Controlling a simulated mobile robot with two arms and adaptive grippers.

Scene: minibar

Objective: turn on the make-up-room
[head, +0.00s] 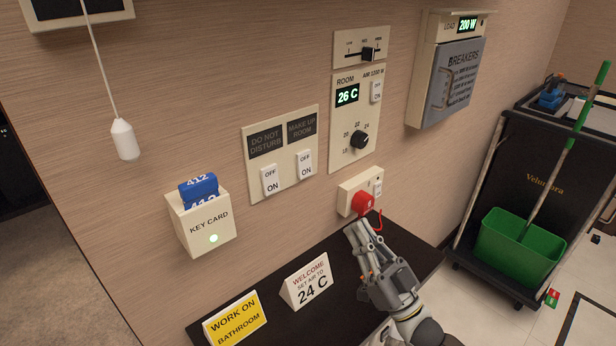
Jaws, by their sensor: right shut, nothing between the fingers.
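The panel (281,194) on the wall has two dark labels, "do not disturb" (266,141) and "make up room" (301,128). Under each is a white rocker switch marked off and on: the make-up-room switch (305,163) and the do-not-disturb switch (270,180). Neither dark label looks lit. My right gripper (359,226) is shut and empty, below and to the right of the panel, just under a red plug (362,203) in the wall socket. I cannot tell if it touches the plug. My left gripper is not in view.
A key card holder (206,222) with a blue card and green light is at left. A thermostat (353,120) and breaker box (447,80) are at right. Signs (306,282) stand on the dark shelf (275,304). A cart (520,170) with a green bucket is far right. A pull cord (124,140) hangs left.

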